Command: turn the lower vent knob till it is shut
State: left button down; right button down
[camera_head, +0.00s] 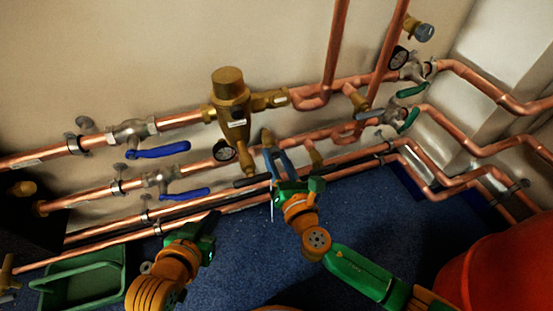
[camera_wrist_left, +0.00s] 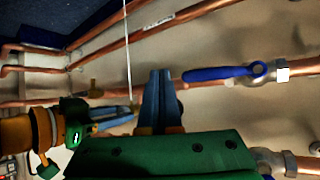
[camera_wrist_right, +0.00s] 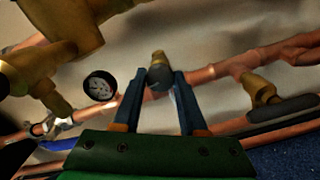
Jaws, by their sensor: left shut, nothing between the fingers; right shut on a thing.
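The lower vent knob (camera_wrist_right: 159,75), a small dark cylinder with a brass end, sits between the fingertips of my right gripper (camera_wrist_right: 160,85) in the right wrist view. Its brass part (camera_head: 267,136) shows above the blue fingers of my right gripper (camera_head: 274,152) in the head view. The right gripper is shut on the knob. The knob's turn angle cannot be told. My left gripper (camera_head: 213,220) is shut and empty, low in front of the pipes. Its blue fingers (camera_wrist_left: 158,98) lie together in the left wrist view.
Copper pipes run along the wall, with two blue lever valves (camera_head: 158,150) at left and green-handled valves (camera_head: 411,90) at right. A brass regulator (camera_head: 230,95) and a gauge (camera_head: 222,151) are near the right gripper. A green tray (camera_head: 80,276) and red rounded object (camera_head: 500,265) flank open blue floor.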

jog(key=m+b, duration=0.1)
jog(key=m, duration=0.2)
jog(key=shift+m, duration=0.4)
jog(key=m, duration=0.4)
jog(key=shift+b, duration=0.3)
jog(key=m, duration=0.3)
pick_arm(q)
jog(key=w+d+r+t+h, duration=0.1)
jog(key=w+r+t, duration=0.1)
jog(key=r+t, duration=0.3)
jog(key=w+d+r+t+h, duration=0.2)
jog(key=r+t, duration=0.1)
jog(key=r, duration=0.4)
pick_arm(e)
jog(key=shift+m, duration=2.3)
jog(key=m, duration=0.3)
jog(key=shift+p, duration=0.4)
pick_arm(q)
notch_tip(320, 180, down, 8)
jog(key=s+a+g+y, duration=0.1)
jog(key=a+g+y, duration=0.1)
jog(key=g, duration=0.3)
jog(key=shift+s+r, duration=0.15)
jog(key=shift+s, duration=0.05)
pick_arm(e)
jog(key=shift+m, duration=0.8)
